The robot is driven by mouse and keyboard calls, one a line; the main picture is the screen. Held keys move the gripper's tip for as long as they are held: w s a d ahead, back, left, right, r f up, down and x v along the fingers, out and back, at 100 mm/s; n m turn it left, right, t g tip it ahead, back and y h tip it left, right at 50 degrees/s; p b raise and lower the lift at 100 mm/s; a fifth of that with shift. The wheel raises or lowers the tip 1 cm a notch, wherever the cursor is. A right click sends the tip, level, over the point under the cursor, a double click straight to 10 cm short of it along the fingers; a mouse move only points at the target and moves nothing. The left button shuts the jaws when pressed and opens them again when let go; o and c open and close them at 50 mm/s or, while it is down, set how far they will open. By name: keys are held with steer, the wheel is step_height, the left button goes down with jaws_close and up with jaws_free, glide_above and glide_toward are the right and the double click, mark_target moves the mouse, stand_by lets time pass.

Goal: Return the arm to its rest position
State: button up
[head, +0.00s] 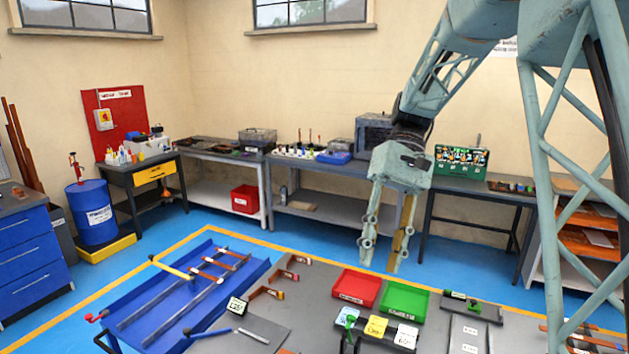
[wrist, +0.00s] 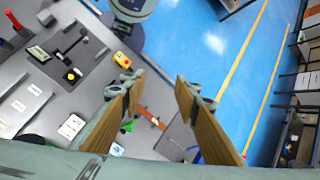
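My arm reaches in from the upper right of the head view, with my gripper (head: 381,262) hanging down, fingers pointing at the floor. The gripper appears above the far side of the grey worktable (head: 320,315), near the red and green trays, and touches nothing that I can see. In the wrist view my gripper (wrist: 157,80) has its two wood-coloured finger pads well apart. Nothing is between them; the tabletop and blue floor show through the gap.
A red tray (head: 357,287) and a green tray (head: 404,299) sit on the worktable. Benches (head: 325,172) line the back wall. Blue floor (wrist: 205,45) is clear beyond the table edge.

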steer(key=s+d+r+m+t+h+b, duration=0.1)
steer(key=s+d+r+t+b, duration=0.2)
steer(key=s, duration=0.9)
steer(key=s+d+m+t+h+b, duration=0.15)
steer(key=s+t, duration=0.25)
steer(key=s, duration=0.9)
steer(key=s+d+f+t+b, duration=0.2)
steer(key=s+f+t, duration=0.1)
steer(key=s, duration=0.5)
steer(key=shift+d+f+h+b, duration=0.25)
steer(key=shift+f+h+b, duration=0.15)
steer(key=shift+f, duration=0.1)
